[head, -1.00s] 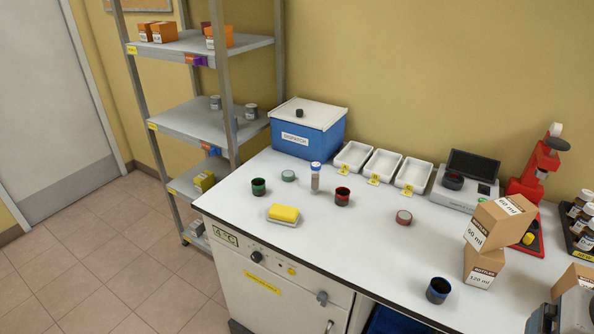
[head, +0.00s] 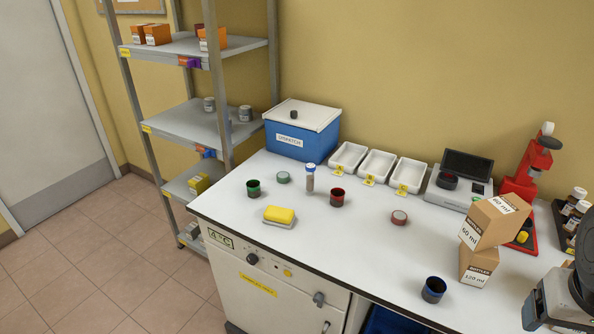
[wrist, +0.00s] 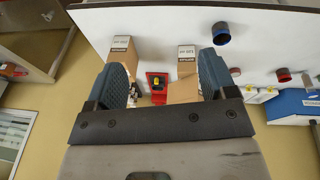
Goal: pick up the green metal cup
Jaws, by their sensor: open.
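The green metal cup (head: 254,188) stands upright on the white bench, near its left end, with a dark inside and a green band. It is clear of the things around it. My gripper (wrist: 163,70) shows in the wrist view with its two blue-grey fingers wide apart and nothing held between them. It is far from the green cup, over the right part of the bench. In the head view only a part of my arm shows at the lower right. I cannot make out the green cup for certain in the wrist view.
A blue cup (head: 433,290) is near the front edge. Stacked cartons (head: 494,222) stand at the right. A blue box (head: 301,137) is behind.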

